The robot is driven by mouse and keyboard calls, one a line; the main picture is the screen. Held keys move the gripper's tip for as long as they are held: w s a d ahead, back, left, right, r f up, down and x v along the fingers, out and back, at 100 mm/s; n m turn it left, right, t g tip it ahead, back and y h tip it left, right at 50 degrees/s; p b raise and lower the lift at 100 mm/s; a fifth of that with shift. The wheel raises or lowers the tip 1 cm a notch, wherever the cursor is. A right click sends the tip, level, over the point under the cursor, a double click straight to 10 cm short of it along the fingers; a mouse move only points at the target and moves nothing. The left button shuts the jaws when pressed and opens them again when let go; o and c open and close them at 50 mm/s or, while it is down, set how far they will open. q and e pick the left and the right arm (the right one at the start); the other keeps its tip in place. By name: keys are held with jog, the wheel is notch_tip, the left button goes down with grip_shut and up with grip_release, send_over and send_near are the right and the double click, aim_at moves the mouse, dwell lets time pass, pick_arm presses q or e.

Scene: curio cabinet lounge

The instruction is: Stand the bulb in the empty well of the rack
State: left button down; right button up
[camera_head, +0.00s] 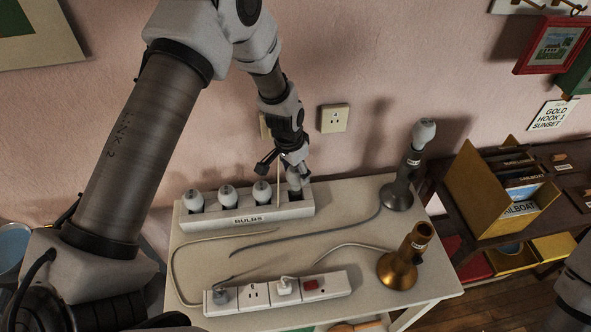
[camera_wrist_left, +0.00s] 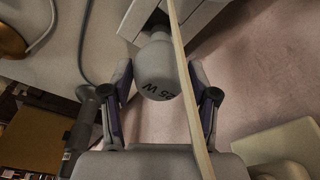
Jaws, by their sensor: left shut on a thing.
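The white rack (camera_head: 243,221) marked BULBS stands at the back of the table. Three pale bulbs stand in its wells from the left, one of them this bulb (camera_head: 226,195). My left gripper (camera_head: 296,172) is over the rack's right end, pointing down, shut on a pale bulb (camera_head: 297,183). In the left wrist view this bulb (camera_wrist_left: 157,68), marked 25 W, is between the fingers with its base toward the rack (camera_wrist_left: 142,14). The gripper partly hides the right-end well; I cannot tell how deep the base is. My right gripper is out of view.
A thin pale strip (camera_wrist_left: 186,85) runs close past the bulb. A dark lamp (camera_head: 398,196) with a bulb and a brass lamp (camera_head: 400,268) with an open socket stand to the right. A power strip (camera_head: 325,286) and cables lie in front.

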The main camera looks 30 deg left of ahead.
aim_at(295, 183)
pick_arm(q)
jog(key=shift+f, duration=0.15)
jog(key=shift+f+b, duration=2)
jog(key=shift+f, duration=0.65)
jog(key=shift+r, duration=0.1)
jog(key=shift+c, duration=1.2)
grip_release()
jog(key=r, duration=0.4)
jog(key=s+r, duration=0.1)
jog(key=r, duration=0.6)
jog(key=shift+s+a+r, duration=0.3)
jog(key=shift+s+r, duration=0.05)
jog(key=shift+r, duration=0.05)
